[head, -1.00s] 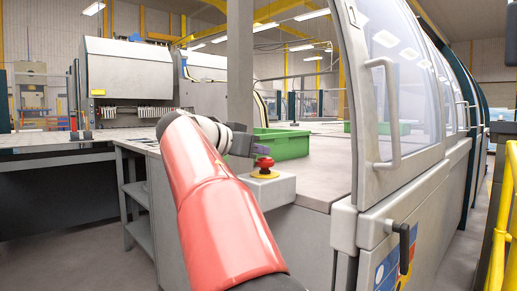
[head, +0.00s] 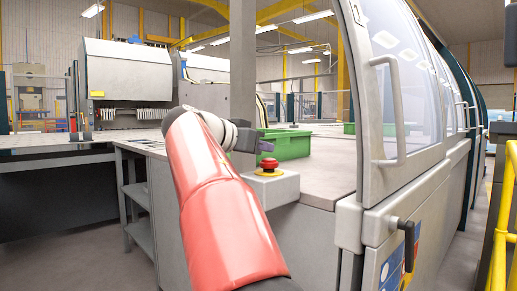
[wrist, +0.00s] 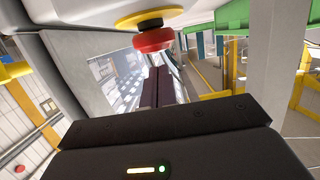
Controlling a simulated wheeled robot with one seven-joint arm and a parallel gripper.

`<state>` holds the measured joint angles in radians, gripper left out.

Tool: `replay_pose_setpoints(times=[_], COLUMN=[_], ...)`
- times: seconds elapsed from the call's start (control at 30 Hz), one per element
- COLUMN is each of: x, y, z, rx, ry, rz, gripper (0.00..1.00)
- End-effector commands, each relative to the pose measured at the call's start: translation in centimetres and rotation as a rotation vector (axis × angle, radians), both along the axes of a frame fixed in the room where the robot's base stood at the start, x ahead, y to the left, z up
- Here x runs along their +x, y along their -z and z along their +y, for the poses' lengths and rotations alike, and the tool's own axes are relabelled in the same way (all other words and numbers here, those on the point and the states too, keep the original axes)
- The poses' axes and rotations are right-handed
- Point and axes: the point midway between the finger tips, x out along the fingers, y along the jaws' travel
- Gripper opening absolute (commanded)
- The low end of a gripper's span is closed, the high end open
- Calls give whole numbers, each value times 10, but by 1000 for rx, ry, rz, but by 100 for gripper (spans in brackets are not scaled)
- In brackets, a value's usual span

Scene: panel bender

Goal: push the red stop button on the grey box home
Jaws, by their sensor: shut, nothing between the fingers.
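The red stop button (head: 268,163) has a mushroom cap over a yellow collar (head: 268,173). It sits on top of the grey box (head: 284,188) at the corner of the pale table. In the wrist view the red cap (wrist: 153,41) and yellow collar (wrist: 141,21) show upside down at the top. My gripper (head: 265,145) is shut and empty, with its fingertips just above the cap in the head view. In the wrist view the dark fingers (wrist: 157,72) end close to the cap; a small gap seems to show. I cannot tell the exact height.
A green bin (head: 290,144) stands on the table behind the button. A grey post (head: 243,70) rises behind my gripper. A machine cover with a handle (head: 393,110) stands to the right, and a yellow rail (head: 508,225) at the far right.

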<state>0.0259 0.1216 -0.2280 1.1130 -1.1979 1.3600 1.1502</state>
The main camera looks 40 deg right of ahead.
Motion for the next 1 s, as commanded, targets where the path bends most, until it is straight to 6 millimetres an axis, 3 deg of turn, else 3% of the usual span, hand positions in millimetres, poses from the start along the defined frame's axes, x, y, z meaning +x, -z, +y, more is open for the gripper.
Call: replay_pose_setpoints(times=[0.03,0.07,0.1,0.3,0.5,1.0], x=[-5,-8,-6,-10,-13,-14], y=[-22,-31,-23,-35,-44,-47], z=[-4,-7,7,54,82,92], rx=[-5,-9,-8,-11,-12,-12], ry=[0,-1,-9,-10,-8,-5], rz=[-10,-12,-11,-13,-14,-14], gripper=[0,0,0,0,0,0])
